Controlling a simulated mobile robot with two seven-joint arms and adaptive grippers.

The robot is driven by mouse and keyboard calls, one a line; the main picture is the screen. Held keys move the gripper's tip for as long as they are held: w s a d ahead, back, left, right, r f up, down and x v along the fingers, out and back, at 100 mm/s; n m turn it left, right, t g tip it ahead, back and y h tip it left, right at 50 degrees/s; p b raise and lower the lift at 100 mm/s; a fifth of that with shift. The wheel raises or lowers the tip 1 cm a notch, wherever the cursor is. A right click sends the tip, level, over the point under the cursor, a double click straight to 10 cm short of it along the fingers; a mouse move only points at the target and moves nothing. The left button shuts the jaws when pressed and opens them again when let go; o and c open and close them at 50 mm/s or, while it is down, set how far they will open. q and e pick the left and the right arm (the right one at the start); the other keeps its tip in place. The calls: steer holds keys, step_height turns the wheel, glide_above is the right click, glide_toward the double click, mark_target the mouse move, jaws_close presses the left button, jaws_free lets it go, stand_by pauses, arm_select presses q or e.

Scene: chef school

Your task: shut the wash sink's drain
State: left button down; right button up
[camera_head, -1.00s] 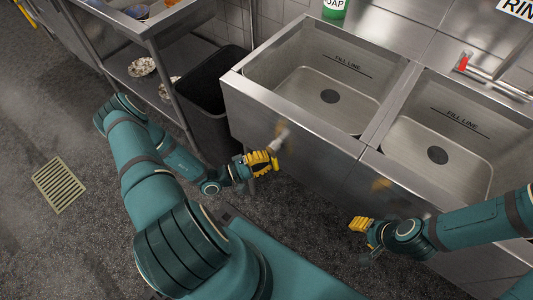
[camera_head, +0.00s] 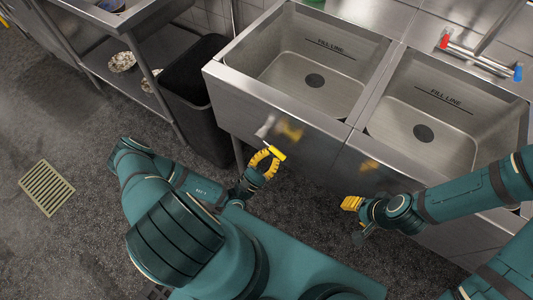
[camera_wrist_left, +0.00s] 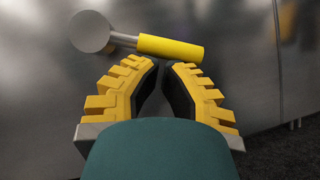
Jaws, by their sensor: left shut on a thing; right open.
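The wash sink is the left basin (camera_head: 290,85), beside the soap bottle, with a dark round drain (camera_head: 314,80) in its floor. On its steel front is a lever with a grey metal hub (camera_head: 264,129) and a yellow handle (camera_head: 275,152). In the left wrist view the handle (camera_wrist_left: 171,49) points right from the round hub (camera_wrist_left: 90,31), tilted slightly down. My left gripper (camera_head: 268,158) is shut on the yellow handle, its fingertips (camera_wrist_left: 165,68) close together there. My right gripper (camera_head: 353,217) is open and empty, low in front of the right basin.
A second basin (camera_head: 450,100) with a dark drain adjoins on the right, with a red-and-blue-handled tap (camera_head: 480,57) behind it. A black bin (camera_head: 192,95) stands left of the sink near a steel table with a lower shelf. Floor is open at left.

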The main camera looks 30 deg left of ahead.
arm_select(q)
steer(key=n+y, duration=0.1)
steer(key=r+n, duration=0.1)
steer(key=n, duration=0.1)
steer(key=shift+d+t+y+p, duration=0.4)
steer(key=shift+d+r+p, duration=0.45)
steer(key=shift+r+p, duration=0.25)
steer(key=shift+p, duration=0.3)
steer(key=shift+s, duration=0.15)
glide_toward(276, 154)
steer(key=shift+s+a+f, duration=0.2)
steer(key=shift+s+f, duration=0.65)
steer(key=shift+f, duration=0.1)
